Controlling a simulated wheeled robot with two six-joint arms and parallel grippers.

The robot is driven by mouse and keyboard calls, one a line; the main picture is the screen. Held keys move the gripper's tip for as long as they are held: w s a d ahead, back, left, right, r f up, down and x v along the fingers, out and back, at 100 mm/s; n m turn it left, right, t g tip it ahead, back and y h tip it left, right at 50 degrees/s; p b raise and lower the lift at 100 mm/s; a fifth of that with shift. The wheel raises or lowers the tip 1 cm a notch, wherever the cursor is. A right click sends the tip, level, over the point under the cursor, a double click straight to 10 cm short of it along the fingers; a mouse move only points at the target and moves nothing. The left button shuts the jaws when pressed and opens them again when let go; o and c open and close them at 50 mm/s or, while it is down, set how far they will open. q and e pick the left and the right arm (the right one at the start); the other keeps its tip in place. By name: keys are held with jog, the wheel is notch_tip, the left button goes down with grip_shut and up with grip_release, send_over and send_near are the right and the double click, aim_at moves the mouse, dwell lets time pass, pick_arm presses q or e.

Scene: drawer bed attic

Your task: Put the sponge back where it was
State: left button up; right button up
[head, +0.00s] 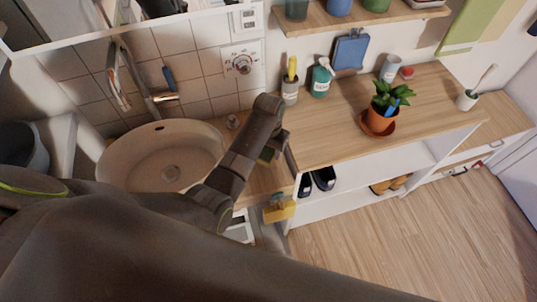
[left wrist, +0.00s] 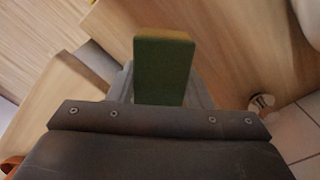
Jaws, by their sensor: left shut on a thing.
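The sponge (left wrist: 163,72) is a green block with a yellowish-brown edge. In the left wrist view it stands out between the grey fingers of my left gripper (left wrist: 160,92), which is shut on it. In the head view, my left gripper (head: 273,147) points down over the wooden counter just right of the basin. I cannot tell whether the sponge touches the counter. My right gripper is not in view.
The round basin (head: 165,160) is left of the gripper, with a small metal knob (head: 232,121) between. A cup with a yellow item (head: 290,88), a teal bottle (head: 321,80) and a potted plant (head: 382,112) stand on the wooden top. A yellow object (head: 279,211) is below the counter edge.

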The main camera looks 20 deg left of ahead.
aim_at(269, 156)
pick_arm(q)
notch_tip(269, 156, down, 4)
jog(key=shift+w, duration=0.1)
jog(key=shift+f, duration=0.2)
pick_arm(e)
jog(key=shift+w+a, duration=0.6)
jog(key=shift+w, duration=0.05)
pick_arm(q)
jog(key=shift+f, duration=0.15)
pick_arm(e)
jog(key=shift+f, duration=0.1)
pick_arm(q)
jog(key=o, duration=0.7)
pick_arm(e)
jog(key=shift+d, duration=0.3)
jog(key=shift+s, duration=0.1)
